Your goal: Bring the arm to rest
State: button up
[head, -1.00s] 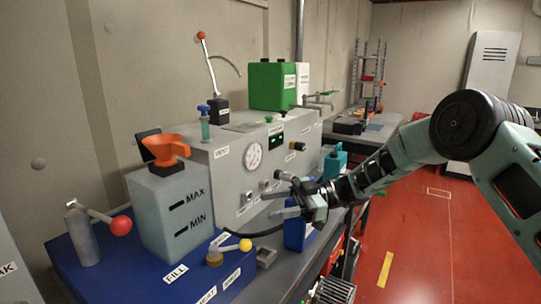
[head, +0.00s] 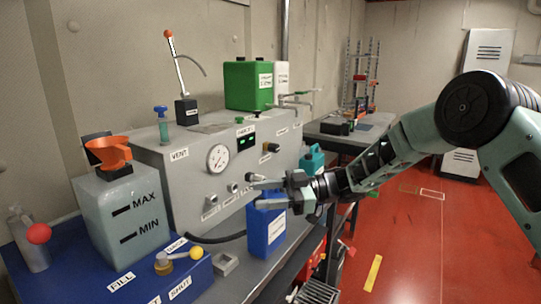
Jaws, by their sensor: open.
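My arm reaches in from the right of the head view. My gripper (head: 262,190) is open and points left, in front of the grey test unit (head: 180,182) with its round gauge (head: 218,158). The fingers appear above the blue canister (head: 266,232) and hide part of its top. Nothing shows between the fingers. I cannot tell whether a finger touches the unit's front or the canister.
A tank marked MAX and MIN (head: 122,218) with an orange funnel (head: 108,151) stands at the left. A yellow-knobbed valve (head: 196,253) is at the front. A teal can (head: 313,160) stands behind my gripper. Red floor (head: 420,255) at the right is clear.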

jog(key=a+r+m+t+h+b, duration=0.2)
jog(key=a+m+t+h+b, duration=0.15)
jog(key=m+t, duration=0.35)
jog(key=s+d+f+m+g+h+b, duration=0.1)
jog(key=s+d+f+h, duration=0.3)
jog(key=s, duration=0.8)
jog(key=s+d+f+m+g+h+b, duration=0.1)
jog(key=s+d+f+m+h, duration=0.3)
jog(key=s+d, duration=0.4)
jog(key=s+d+f+m+g+h+b, duration=0.1)
jog(key=s+d+f+h, duration=0.3)
jog(key=s, duration=1.1)
jog(key=d+m+g+h, duration=0.1)
jog(key=d, duration=0.1)
jog(key=shift+s+d+f+m+g+b, duration=0.25)
jog(key=shift+s+d+m+g+b, duration=0.05)
jog(key=shift+s+b, duration=0.1)
jog(key=shift+w, duration=0.1)
